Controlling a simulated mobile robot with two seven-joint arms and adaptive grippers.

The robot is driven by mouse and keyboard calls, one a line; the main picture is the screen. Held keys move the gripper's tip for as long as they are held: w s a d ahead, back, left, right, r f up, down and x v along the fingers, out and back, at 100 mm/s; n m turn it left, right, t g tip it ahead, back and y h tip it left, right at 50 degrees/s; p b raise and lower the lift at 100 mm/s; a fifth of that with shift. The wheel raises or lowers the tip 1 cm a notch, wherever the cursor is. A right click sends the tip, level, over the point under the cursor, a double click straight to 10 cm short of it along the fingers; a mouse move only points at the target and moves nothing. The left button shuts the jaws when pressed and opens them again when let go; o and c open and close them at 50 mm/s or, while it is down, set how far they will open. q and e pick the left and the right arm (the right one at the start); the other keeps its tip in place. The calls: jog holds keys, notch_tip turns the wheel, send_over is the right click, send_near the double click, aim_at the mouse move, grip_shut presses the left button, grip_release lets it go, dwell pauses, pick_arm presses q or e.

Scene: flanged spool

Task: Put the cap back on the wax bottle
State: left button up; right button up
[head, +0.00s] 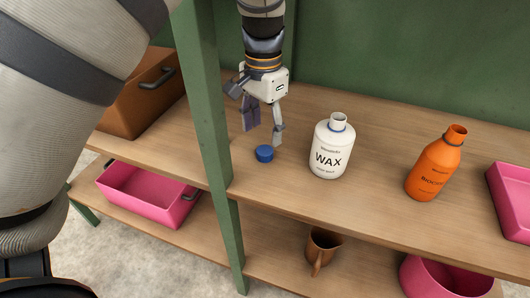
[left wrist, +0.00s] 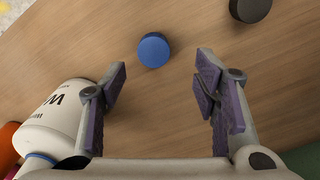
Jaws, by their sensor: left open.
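The white wax bottle (head: 331,150) stands upright on the upper wooden shelf, its neck open and uncapped. It also shows at the left of the left wrist view (left wrist: 58,112). A blue cap (head: 264,154) lies on the shelf to the left of the bottle, and in the left wrist view (left wrist: 153,50) it lies beyond the fingertips, roughly between their lines. My left gripper (head: 264,130) points down close to the cap, open and empty, with its purple-padded fingers apart (left wrist: 160,84). My right gripper is not in view.
An orange bottle (head: 434,165) stands uncapped to the right. A dark round disc (left wrist: 250,9) lies beyond the blue cap in the left wrist view. A green post (head: 205,110) rises at the shelf's front, left of the cap. A pink bin (head: 510,195) is far right.

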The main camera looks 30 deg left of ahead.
aim_at(264, 150)
pick_arm(q)
jog(key=f, duration=0.4)
jog(key=shift+s+d+f, duration=0.2)
jog(key=shift+s+d, duration=0.1)
jog(key=shift+d, duration=0.05)
jog(key=shift+f, duration=0.45)
jog(key=c, duration=0.8)
